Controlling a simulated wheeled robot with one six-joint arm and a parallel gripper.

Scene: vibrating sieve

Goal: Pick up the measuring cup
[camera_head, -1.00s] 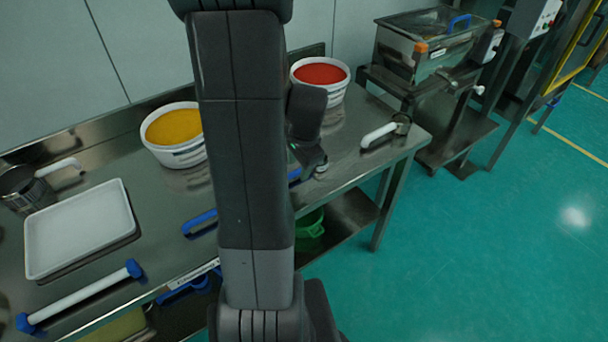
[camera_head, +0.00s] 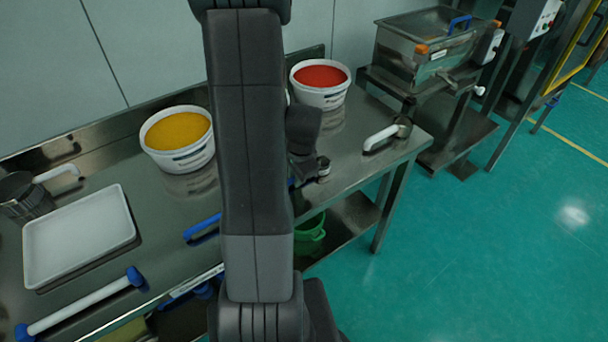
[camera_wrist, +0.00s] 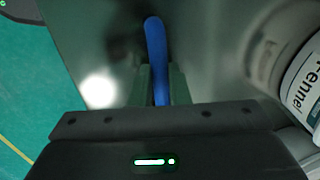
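A blue handle (camera_wrist: 155,45) stands between the fingers of my gripper (camera_wrist: 160,85) in the wrist view, with a finger close on each side. I cannot tell whether they press on it. In the head view my forearm hides the fingers. A bit of blue and a small round metal part (camera_head: 323,166) show beside my wrist; this may be the measuring cup, mostly hidden. A larger metal pot (camera_head: 26,198) with a white handle stands at the far left.
On the steel table (camera_head: 345,180) stand a tub of yellow contents (camera_head: 180,160) and a tub of red contents (camera_head: 322,98). A white tray (camera_head: 80,235), a blue-ended white roller (camera_head: 85,308) and a blue-handled tool (camera_head: 203,228) lie left. A sieve machine (camera_head: 425,50) stands back right.

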